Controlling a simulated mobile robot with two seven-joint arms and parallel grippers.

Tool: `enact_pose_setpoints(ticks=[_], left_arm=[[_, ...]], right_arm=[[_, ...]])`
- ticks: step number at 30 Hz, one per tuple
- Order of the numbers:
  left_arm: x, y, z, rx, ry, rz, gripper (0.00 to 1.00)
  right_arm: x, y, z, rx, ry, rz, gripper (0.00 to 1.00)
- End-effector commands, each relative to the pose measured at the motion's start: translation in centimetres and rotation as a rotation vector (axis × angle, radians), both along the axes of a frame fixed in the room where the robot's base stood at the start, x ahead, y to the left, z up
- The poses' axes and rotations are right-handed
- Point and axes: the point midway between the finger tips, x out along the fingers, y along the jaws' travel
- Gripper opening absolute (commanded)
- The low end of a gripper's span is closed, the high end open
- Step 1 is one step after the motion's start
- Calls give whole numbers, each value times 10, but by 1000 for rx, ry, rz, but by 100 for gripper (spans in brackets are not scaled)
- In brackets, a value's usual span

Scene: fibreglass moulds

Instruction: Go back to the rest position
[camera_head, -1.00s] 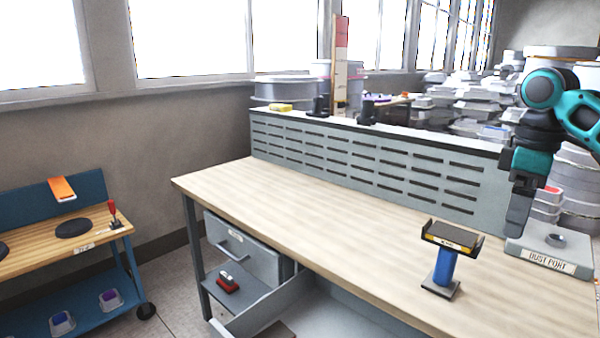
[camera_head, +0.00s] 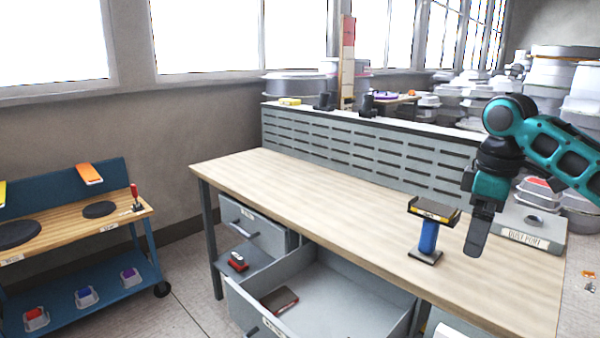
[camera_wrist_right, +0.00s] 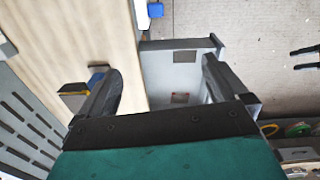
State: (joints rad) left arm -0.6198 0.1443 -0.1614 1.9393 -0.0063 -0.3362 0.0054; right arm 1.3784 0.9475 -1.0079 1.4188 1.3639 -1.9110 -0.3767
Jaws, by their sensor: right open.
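My right gripper (camera_head: 478,232) hangs above the right part of the wooden workbench (camera_head: 300,185), fingers pointing down. In the right wrist view its two fingers (camera_wrist_right: 160,88) stand wide apart with nothing between them. In the head view it is right of a blue-post stand with a dark top (camera_head: 429,237) and in front of the dust port block (camera_head: 533,232). It appears apart from both. My left gripper is not in view.
An open grey drawer (camera_head: 350,295) juts from the bench front with a brown-red item (camera_head: 280,302) inside. A smaller drawer (camera_head: 252,232) sits left of it. A blue cart (camera_head: 75,280) stands at the left. A slotted grey panel (camera_head: 370,145) backs the bench. Most of the bench top is clear.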

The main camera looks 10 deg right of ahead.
Motion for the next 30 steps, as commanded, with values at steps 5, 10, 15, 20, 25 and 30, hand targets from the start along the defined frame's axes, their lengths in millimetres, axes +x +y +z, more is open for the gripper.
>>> enact_pose_setpoints(ticks=[5,10,15,20,25,30], left_arm=[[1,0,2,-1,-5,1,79],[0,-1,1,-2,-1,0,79],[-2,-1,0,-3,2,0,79],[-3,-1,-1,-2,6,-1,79],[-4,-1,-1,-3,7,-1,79],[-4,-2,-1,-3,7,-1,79]], right_arm=[[11,0,-59,-18,-68,-38,100],[15,-1,-124,-37,-165,-72,100],[9,-3,-186,-54,-278,-92,100],[-6,-6,-233,-65,-383,-93,100],[-30,-7,-271,-68,-489,-71,100],[-64,-5,-300,-62,-593,-24,100]])
